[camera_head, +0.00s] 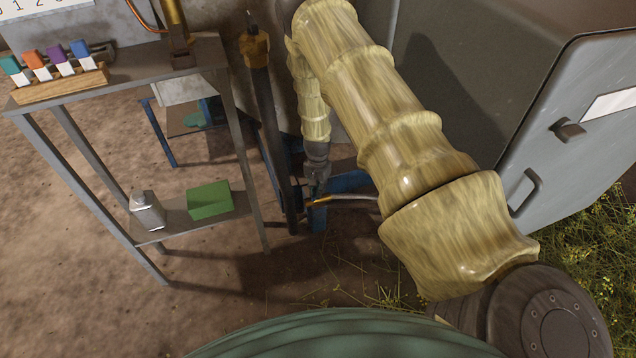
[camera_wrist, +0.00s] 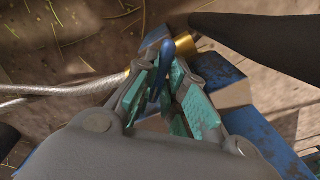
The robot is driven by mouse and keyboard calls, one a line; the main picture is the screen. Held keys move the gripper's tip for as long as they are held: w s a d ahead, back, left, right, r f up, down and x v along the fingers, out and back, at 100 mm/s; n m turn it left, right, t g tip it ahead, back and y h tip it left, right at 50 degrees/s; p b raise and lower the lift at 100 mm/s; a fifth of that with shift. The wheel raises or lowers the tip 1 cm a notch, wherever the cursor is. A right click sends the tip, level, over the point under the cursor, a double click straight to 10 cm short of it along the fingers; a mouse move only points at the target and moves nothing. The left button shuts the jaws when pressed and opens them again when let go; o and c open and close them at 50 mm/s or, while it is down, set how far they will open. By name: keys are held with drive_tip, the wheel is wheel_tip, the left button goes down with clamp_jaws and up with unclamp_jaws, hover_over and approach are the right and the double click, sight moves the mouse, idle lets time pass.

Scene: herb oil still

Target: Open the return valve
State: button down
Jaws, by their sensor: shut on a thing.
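The return valve shows as a small brass body (camera_head: 318,201) low beside a dark upright pipe in the head view, with its brass ends (camera_wrist: 183,47) also in the wrist view. Its blue lever handle (camera_wrist: 163,62) sits between the teal pads of my gripper (camera_wrist: 168,80), which is shut on it. In the head view my gripper (camera_head: 318,184) hangs pointing down just above the brass body. My gripper hides much of the valve, so the lever's exact angle is hard to tell.
A silver braided hose (camera_wrist: 45,92) runs from the valve. A dark pipe (camera_head: 275,145) stands close by, beside blue frame parts (camera_head: 349,182). A metal shelf (camera_head: 183,221) with a green box (camera_head: 209,199) and a can (camera_head: 147,210) is left; a grey cabinet (camera_head: 480,75) is right.

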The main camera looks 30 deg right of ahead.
drive_tip(key=m+p, duration=0.3)
drive_tip(key=m, duration=0.1)
drive_tip(key=shift+d+r+m, duration=0.1)
drive_tip(key=shift+d+m, duration=0.05)
drive_tip(key=shift+m, duration=0.15)
drive_tip(key=m+p, duration=0.1)
drive_tip(key=m, duration=0.3)
drive_tip(key=shift+m+p, duration=0.3)
drive_tip(key=c, duration=1.5)
unclamp_jaws()
drive_tip(key=shift+s, duration=0.1)
wheel_tip(320, 180, up, 12)
drive_tip(key=shift+f, duration=0.1)
